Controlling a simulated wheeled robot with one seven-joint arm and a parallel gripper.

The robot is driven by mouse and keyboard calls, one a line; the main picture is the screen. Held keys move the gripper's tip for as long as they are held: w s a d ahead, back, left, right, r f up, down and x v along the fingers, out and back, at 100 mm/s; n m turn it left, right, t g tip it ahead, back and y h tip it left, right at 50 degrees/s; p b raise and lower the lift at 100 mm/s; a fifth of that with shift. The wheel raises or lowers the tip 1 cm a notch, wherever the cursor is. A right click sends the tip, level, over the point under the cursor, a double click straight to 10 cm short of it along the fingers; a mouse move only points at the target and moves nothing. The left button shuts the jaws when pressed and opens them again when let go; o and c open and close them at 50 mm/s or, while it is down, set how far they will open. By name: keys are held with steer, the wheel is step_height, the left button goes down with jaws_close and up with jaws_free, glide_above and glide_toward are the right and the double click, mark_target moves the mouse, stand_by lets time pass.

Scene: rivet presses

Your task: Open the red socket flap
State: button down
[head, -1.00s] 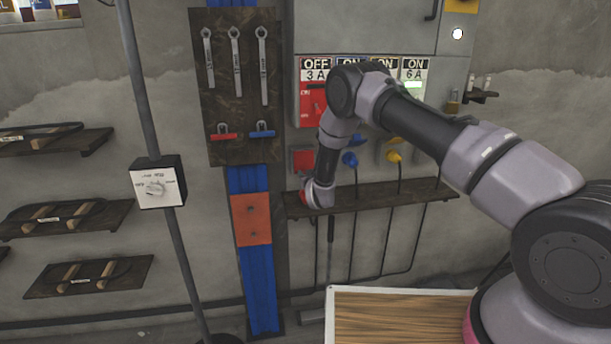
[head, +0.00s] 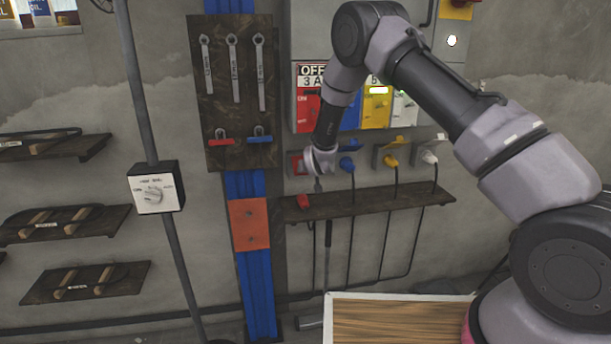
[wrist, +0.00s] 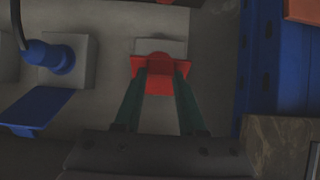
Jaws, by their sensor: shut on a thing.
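The red socket flap (wrist: 160,82) is between the two dark green fingers of my gripper (wrist: 158,76) in the wrist view. The fingers are shut on it, in front of a pale grey socket housing (wrist: 174,48). In the head view the red socket flap (head: 297,164) shows as a red patch on the wall, partly covered by my gripper (head: 308,166). How far the flap is tilted is hard to tell.
A red plug (head: 303,202) lies on the dark shelf (head: 370,201) below. Blue (head: 348,165), yellow (head: 391,161) and white (head: 429,157) plugs sit in sockets to the right. A blue flap (wrist: 38,107) sticks out beside the blue plug.

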steer(key=r, duration=0.2)
steer(key=w+r, duration=0.1)
steer(key=r, duration=0.1)
steer(key=shift+a+r, duration=0.1)
steer(key=shift+c, duration=2.4)
jaws_free()
steer(key=shift+s+f, duration=0.15)
steer(key=shift+f, duration=0.25)
steer(key=shift+s, duration=0.1)
steer(key=v, duration=1)
steer(key=shift+s, duration=0.3)
